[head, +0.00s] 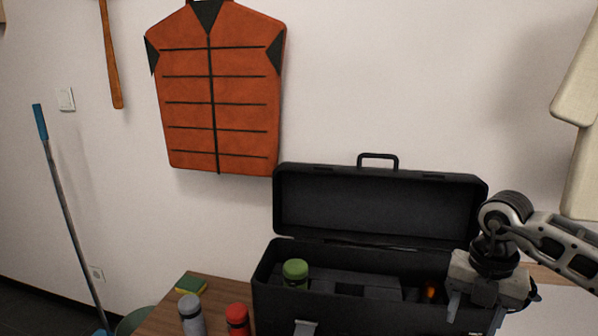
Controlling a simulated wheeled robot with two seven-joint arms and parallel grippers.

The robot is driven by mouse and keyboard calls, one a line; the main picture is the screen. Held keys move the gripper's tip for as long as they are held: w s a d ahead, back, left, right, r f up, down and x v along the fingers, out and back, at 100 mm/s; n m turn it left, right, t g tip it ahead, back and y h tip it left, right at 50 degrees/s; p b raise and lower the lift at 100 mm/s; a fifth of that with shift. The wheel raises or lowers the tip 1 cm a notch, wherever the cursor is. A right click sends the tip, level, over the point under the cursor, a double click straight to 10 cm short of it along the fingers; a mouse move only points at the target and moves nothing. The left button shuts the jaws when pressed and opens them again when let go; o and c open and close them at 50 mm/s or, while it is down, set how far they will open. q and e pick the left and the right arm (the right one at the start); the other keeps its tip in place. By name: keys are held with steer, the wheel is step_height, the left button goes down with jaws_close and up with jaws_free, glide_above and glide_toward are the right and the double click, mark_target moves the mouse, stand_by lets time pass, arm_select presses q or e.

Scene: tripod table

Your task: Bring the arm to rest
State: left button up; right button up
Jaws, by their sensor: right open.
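My right gripper (474,316) is at the right, its arm coming in from the right edge. It points down in front of the right end of the black toolbox (374,262), and its fingers are apart with nothing seen between them. The toolbox stands open, its lid tilted back toward the wall. A green-capped item (295,270) stands in its left part, and a small orange item (431,290) shows at its right. My left gripper is not in view.
A grey bottle (192,314), a red bottle (237,318) and a yellow-green sponge (191,285) are on the wooden table (160,318) left of the toolbox. An orange vest (215,90) hangs on the wall. A blue-handled pole (66,205) leans at the left.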

steer(key=s+a+n+g+y+p, duration=0.1)
steer(key=s+a+y, duration=0.15)
steer(key=a, duration=0.45)
steer(key=s+a+f+n+y+p, duration=0.15)
steer(key=a+y, duration=0.25)
steer(key=a, duration=0.4)
steer(key=s+a+n+g+y, duration=0.1)
steer(key=s+a+y, duration=0.25)
steer(key=a, duration=0.35)
steer(key=s+a+r+m+t+y+p, duration=0.1)
steer(key=a+r+m+t+y+p, duration=0.2)
steer(key=a+r+m+t+y, duration=0.55)
steer(key=w+d+f+m+t+h+p, duration=0.25)
steer(key=d+m+t+h, duration=0.7)
steer(key=m, duration=0.65)
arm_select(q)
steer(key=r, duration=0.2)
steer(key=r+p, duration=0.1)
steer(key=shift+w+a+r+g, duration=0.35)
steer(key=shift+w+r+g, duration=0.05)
arm_select(e)
steer(key=s+d+f+m+g+h, duration=0.2)
steer(key=s+f+m, duration=0.1)
steer(key=s+f, duration=0.2)
steer(key=s+d+f+m+g+h, duration=0.3)
steer(key=s+f, duration=0.3)
steer(key=f, duration=0.2)
steer(key=shift+d+h, duration=0.3)
steer(key=shift+d, duration=0.05)
